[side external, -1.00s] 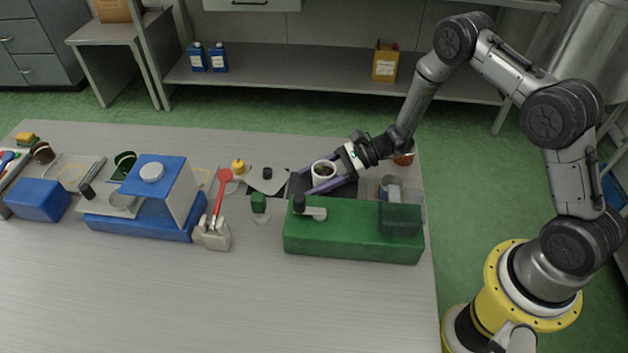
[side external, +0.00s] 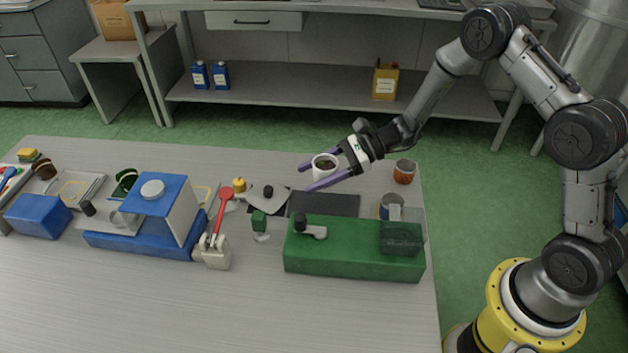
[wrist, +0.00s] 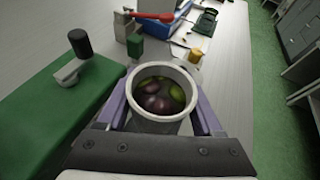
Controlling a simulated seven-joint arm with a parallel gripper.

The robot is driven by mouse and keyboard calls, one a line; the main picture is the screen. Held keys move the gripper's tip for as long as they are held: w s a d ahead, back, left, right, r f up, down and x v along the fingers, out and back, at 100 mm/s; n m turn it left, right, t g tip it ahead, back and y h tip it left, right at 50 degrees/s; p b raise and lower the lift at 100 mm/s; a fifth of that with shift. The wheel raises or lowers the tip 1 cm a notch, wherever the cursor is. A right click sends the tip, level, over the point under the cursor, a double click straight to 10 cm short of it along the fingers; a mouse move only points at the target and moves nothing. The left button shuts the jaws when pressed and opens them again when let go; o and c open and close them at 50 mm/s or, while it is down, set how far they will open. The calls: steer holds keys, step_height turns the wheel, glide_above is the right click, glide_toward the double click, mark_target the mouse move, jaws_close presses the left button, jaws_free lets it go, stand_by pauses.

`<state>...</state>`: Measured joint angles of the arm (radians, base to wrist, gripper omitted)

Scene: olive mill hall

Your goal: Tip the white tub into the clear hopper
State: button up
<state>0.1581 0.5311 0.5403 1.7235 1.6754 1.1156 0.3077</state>
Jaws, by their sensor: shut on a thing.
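The white tub (side external: 325,174) is upright and held above the table. In the wrist view the tub (wrist: 163,121) has dark purple and green olives inside. My gripper (side external: 306,178) is shut on it, with a purple finger on either side; the fingers also show in the wrist view (wrist: 160,78). The clear hopper (side external: 402,233) appears to be the see-through box at the right end of the green machine (side external: 340,258). It lies to the right of the tub and nearer the camera. Its inside is hard to make out.
A dark mat (side external: 335,204) lies bare behind the green machine. A metal can (side external: 391,203) stands close by the hopper, and an orange-banded can (side external: 404,172) stands farther back. A blue machine (side external: 150,240) and a red-handled tool (side external: 222,210) are to the left. The front table is clear.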

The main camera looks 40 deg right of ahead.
steer(key=shift+r, duration=0.7)
steer(key=shift+s+a+r, duration=0.15)
steer(key=s+a+r+n+g, duration=0.1)
steer(key=s+n+g, duration=0.1)
steer(key=s+g, duration=0.1)
steer(key=s+a+n+g, duration=0.1)
steer(key=s+n+g, duration=0.2)
steer(key=s, duration=0.1)
steer(key=s+a+r+n+g, duration=0.1)
steer(key=s+n+g, duration=0.2)
steer(key=s, duration=0.1)
steer(key=shift+s+a+r+g+y, duration=0.15)
steer(key=shift+a+r+g+y, duration=0.15)
steer(key=shift+g, duration=0.1)
steer(key=shift+s+n, duration=0.3)
steer(key=shift+n, duration=0.1)
steer(key=shift+s+a+g, duration=0.1)
steer(key=shift+a+g, duration=0.15)
steer(key=shift+g, duration=0.05)
steer(key=shift+s, duration=0.1)
steer(key=shift+s+d+f+n+t, duration=0.35)
steer(key=shift+s+f+n+t, duration=0.1)
steer(key=shift+n, duration=0.25)
steer(key=shift+s+d+r+n+y, duration=0.2)
steer(key=shift+s+r+n, duration=0.1)
steer(key=shift+r, duration=0.15)
steer(key=shift+s+d+r+n+y, duration=0.1)
steer(key=shift+s+r+n+y, duration=0.15)
steer(key=shift+r, duration=0.2)
steer(key=shift+r+t, duration=0.25)
